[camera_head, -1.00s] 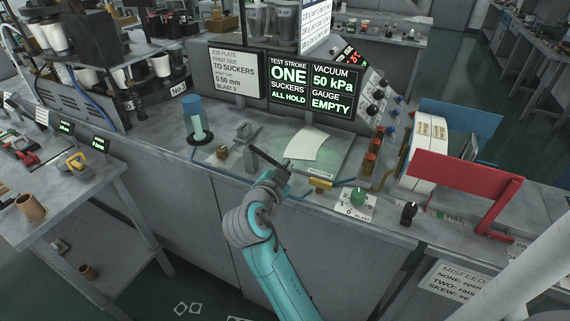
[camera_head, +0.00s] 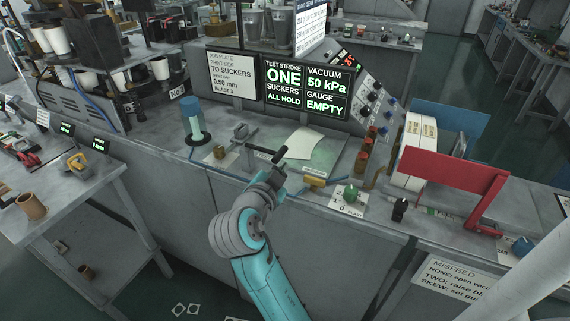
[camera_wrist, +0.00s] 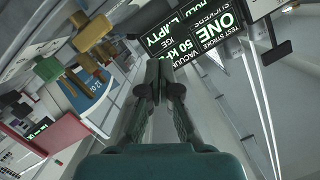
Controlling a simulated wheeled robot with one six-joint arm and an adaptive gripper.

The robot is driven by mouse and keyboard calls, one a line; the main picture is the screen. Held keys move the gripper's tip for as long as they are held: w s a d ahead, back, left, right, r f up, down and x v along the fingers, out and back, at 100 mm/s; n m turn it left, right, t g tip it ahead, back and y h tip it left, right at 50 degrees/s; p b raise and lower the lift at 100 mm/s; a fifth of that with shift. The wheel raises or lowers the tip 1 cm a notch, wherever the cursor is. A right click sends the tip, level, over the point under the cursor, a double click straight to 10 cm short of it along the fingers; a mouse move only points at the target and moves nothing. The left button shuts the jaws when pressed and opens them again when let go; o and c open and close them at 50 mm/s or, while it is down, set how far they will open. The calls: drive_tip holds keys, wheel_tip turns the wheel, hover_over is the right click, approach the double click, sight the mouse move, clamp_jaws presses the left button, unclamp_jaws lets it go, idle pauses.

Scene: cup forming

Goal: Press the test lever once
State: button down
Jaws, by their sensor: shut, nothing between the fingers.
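The test lever (camera_head: 259,149) is a dark bar in the head view, running right from a grey post (camera_head: 241,132) on the bench front to a black end close to my gripper. My gripper (camera_head: 281,167) is shut and empty, just below that end. I cannot tell whether they touch. In the wrist view the closed fingers (camera_wrist: 164,72) point at the screens, and I cannot pick out the lever there. The test stroke screen (camera_head: 284,86) reads ONE, SUCKERS ALL HOLD. The vacuum screen (camera_head: 327,92) reads 50 kPa, gauge EMPTY.
A pale sheet (camera_head: 304,143) lies on a plate behind my gripper. A teal-topped cylinder (camera_head: 193,118) stands left. A red bracket (camera_head: 455,174) is farther right.

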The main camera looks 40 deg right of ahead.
drive_tip(key=shift+v, duration=2.1)
drive_tip(key=s+a+f+n+t+y, duration=0.2)
drive_tip(key=s+a+f+n+y, duration=0.1)
drive_tip(key=f+n, duration=0.3)
drive_tip(key=s+a+f+n+t+y, duration=0.2)
drive_tip(key=s+a+f+n+y, duration=0.15)
drive_tip(key=f, duration=0.45)
drive_tip(key=s+a+f+n+t+y, duration=0.2)
drive_tip(key=s+f+n, duration=0.1)
drive_tip(key=f+n, duration=0.3)
drive_tip(key=s+a+f+n+t+y, duration=0.1)
drive_tip(key=s+a+f+y, duration=0.15)
drive_tip(key=s, duration=0.35)
drive_tip(key=s+a+f+n+y, duration=0.1)
drive_tip(key=s+a+n+y, duration=0.15)
drive_tip(key=s, duration=0.25)
drive_tip(key=a+v, duration=0.1)
drive_tip(key=v, duration=1.3)
drive_tip(key=shift+s+a+f+t, duration=0.25)
drive_tip(key=shift+s+a+t, duration=0.1)
drive_tip(key=shift+t, duration=0.05)
